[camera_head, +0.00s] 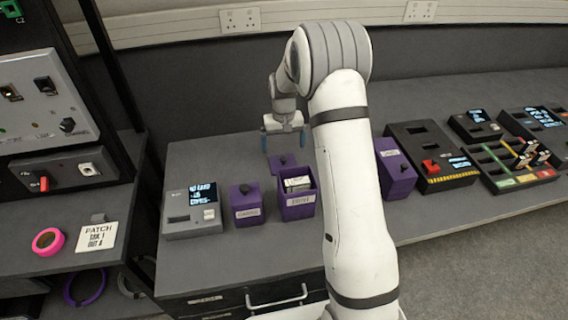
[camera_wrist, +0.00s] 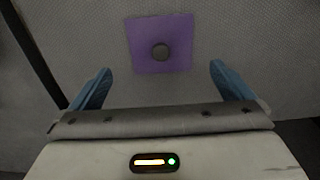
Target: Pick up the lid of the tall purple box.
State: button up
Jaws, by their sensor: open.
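A purple square lid with a dark round knob (camera_wrist: 160,52) lies flat on the grey bench; it also shows in the head view (camera_head: 283,161), behind an open purple box (camera_head: 297,207) that holds pale items. A closed purple box (camera_head: 247,208) stands to its left. Another purple box (camera_head: 398,176), partly hidden by my arm, stands to the right and looks tall. My gripper (camera_head: 283,132) is open and empty above the loose lid. In the wrist view its blue fingers (camera_wrist: 160,85) are spread wider than the lid, which appears ahead of them.
A grey device with a screen (camera_head: 191,212) stands at the left of the bench (camera_head: 222,151). Black units (camera_head: 430,158) and a slotted tray (camera_head: 515,165) stand to the right. A rack with a grey panel (camera_head: 45,100) is at far left.

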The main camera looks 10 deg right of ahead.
aim_at(283, 158)
notch_tip(283, 158, down, 7)
jog(key=shift+s+r+p, duration=0.1)
jog(key=shift+r+p, duration=0.05)
jog(key=shift+p, duration=0.6)
jog(key=c, duration=0.8)
